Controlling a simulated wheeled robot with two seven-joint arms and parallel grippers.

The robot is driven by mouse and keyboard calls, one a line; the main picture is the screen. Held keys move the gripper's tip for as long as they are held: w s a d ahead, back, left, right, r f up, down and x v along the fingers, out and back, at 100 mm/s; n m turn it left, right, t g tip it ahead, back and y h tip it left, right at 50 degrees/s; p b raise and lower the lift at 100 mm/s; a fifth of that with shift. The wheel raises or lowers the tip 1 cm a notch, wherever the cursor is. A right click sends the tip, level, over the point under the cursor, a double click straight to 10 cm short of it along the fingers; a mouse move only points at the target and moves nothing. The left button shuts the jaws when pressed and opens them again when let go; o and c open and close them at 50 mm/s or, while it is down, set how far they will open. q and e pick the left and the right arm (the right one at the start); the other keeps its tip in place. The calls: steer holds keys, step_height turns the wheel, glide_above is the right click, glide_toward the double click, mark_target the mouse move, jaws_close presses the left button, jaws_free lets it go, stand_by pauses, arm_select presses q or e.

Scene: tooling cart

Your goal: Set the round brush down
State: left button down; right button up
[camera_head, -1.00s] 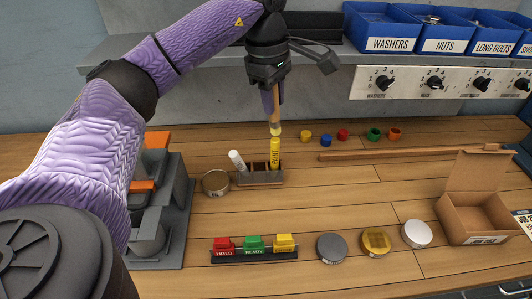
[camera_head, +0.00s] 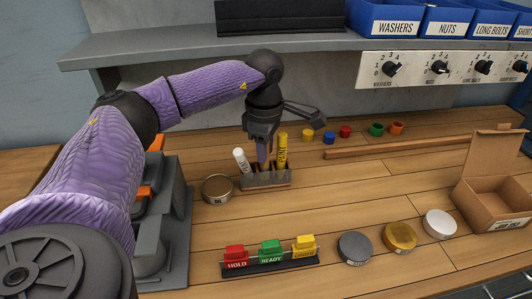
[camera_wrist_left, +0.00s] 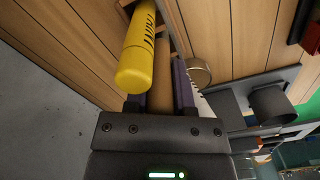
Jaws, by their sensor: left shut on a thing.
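My left gripper (camera_head: 263,152) points down just above a small grey slotted rack (camera_head: 266,181). It is shut on the tan handle of the round brush (camera_wrist_left: 162,85), which shows between its fingers in the left wrist view. The brush's lower end appears to be inside a middle slot; its tip is hidden. A yellow paint marker (camera_head: 282,150) stands upright in the rack just right of the gripper, and it is close to the fingers in the left wrist view (camera_wrist_left: 138,55). A white marker (camera_head: 241,160) leans in the slot at the left.
A round tin (camera_head: 217,188) sits left of the rack. Colored caps stand behind, with a wooden stick (camera_head: 410,146) at the right. HOLD/READY blocks (camera_head: 269,253), round lids (camera_head: 399,236) and a cardboard box (camera_head: 495,195) are in front. The central table is clear.

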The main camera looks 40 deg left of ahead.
arm_select(q)
steer(key=shift+f, duration=0.35)
arm_select(e)
steer(key=shift+s+d+f, duration=0.1)
steer(key=shift+s+d, duration=0.15)
steer(key=shift+d, duration=0.15)
arm_select(q)
steer(key=shift+c, duration=2.3)
jaws_free()
arm_select(e)
steer(key=shift+a, duration=0.35)
arm_select(q)
step_height(320, 180, up, 12)
steer(key=p, duration=0.3)
steer(key=shift+f+p, duration=0.2)
steer(key=shift+p, duration=0.1)
steer(key=shift+r, duration=0.3)
arm_select(e)
steer(key=r, duration=0.1)
steer(key=w+a+r, duration=0.1)
steer(key=r, duration=0.1)
steer(key=shift+w+a+r, duration=0.1)
steer(key=shift+w+r, duration=0.1)
steer(key=shift+r, duration=0.05)
